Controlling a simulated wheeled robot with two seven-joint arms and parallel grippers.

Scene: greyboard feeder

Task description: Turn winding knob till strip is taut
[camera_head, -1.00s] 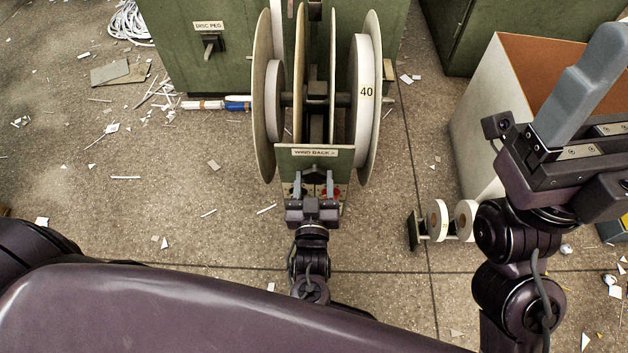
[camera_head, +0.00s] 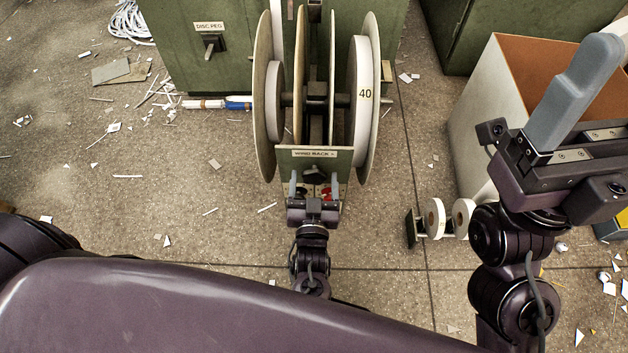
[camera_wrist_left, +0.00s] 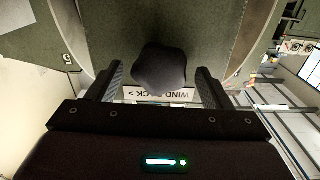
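The black lobed winding knob (camera_head: 316,174) sits on the green front panel under the "WIND BACK" label (camera_head: 314,154). In the left wrist view the dark knob (camera_wrist_left: 160,68) lies between the two fingers, with a gap on each side. My left gripper (camera_head: 315,190) is open around or just in front of the knob, and the wrist view shows its fingers (camera_wrist_left: 158,85) wide apart. White strip reels (camera_head: 362,95) sit between large discs above the panel. I cannot tell how tight the strip is. My right gripper (camera_head: 578,95) is raised at the right, its grey fingers seen from the side.
A white carton with a brown inside (camera_head: 478,125) stands behind my right gripper. Small reels (camera_head: 436,219) on a stand sit on the floor. A disc peg (camera_head: 213,45) projects from the green cabinet. Paper scraps litter the floor.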

